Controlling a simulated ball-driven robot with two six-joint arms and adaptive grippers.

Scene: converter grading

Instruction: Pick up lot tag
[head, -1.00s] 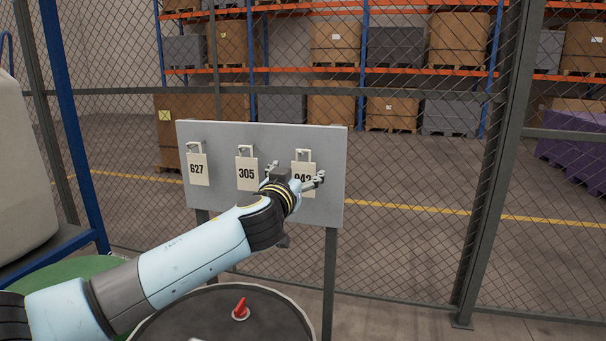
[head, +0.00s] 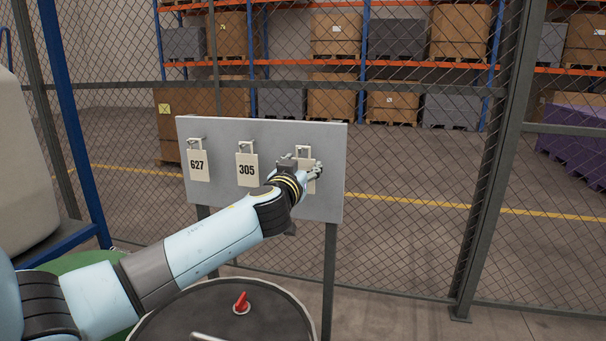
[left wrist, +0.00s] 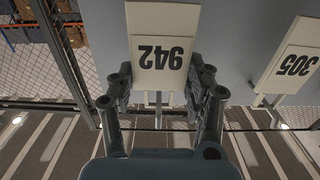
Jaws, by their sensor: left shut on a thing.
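The lot tag 942 (left wrist: 146,58) is a pale card with dark numbers, shown upside down in the left wrist view. In the head view it is mostly behind my left gripper (head: 303,166), with a pale strip of it (head: 311,187) showing. The gripper is shut on this tag, with a finger on either side near its loop end. The tag is still at the right-hand hook of the grey board; whether its loop touches the hook is hidden. My right gripper is not in view.
Tags 627 (head: 198,166) and 305 (head: 247,171) hang from hooks on the grey board (head: 225,133). A mesh fence (head: 420,190) stands behind it. A dark round drum top (head: 200,310) with a red knob (head: 241,303) lies below my arm.

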